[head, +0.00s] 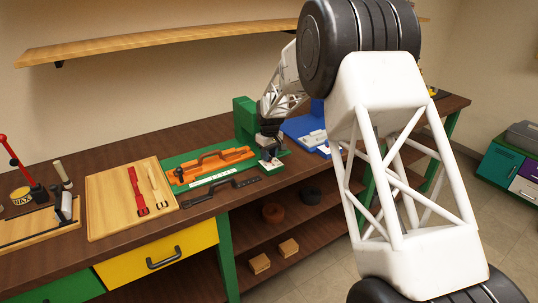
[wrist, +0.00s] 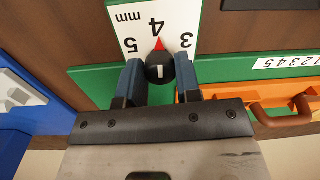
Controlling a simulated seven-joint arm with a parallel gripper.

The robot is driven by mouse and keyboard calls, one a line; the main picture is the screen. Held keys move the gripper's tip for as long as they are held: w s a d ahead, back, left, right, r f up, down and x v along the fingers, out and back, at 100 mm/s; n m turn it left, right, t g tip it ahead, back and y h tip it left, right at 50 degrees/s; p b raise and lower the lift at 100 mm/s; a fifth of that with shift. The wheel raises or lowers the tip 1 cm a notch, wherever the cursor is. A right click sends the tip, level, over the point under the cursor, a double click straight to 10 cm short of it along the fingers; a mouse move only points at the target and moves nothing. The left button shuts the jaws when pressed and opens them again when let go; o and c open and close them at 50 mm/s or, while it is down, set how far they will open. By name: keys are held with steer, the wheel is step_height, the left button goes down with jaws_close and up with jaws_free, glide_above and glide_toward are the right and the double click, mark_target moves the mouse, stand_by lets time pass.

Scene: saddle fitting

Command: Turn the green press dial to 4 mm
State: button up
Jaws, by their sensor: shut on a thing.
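The press dial is a black round knob (wrist: 160,73) with a white line and a red pointer (wrist: 159,45), on a white scale plate (wrist: 128,35) marked 3, 4, 5 and mm. In the wrist view the red pointer points at the 4. My gripper (wrist: 160,66) has one blue-padded finger on each side of the knob and is shut on it. In the head view my gripper (head: 269,136) is down at the green press (head: 244,118); the knob is largely hidden there.
An orange tool (head: 208,166) lies on a green board with a number strip, left of the press. A blue tray (head: 303,128) with light parts stands to the right. A wooden board (head: 105,205) with a red strap lies further left. A shelf (head: 150,42) hangs above.

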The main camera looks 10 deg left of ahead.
steer(key=shift+n, duration=0.3)
steer(key=o, duration=0.9)
steer(key=shift+w+d+r, duration=0.1)
steer(key=shift+r, duration=3.8)
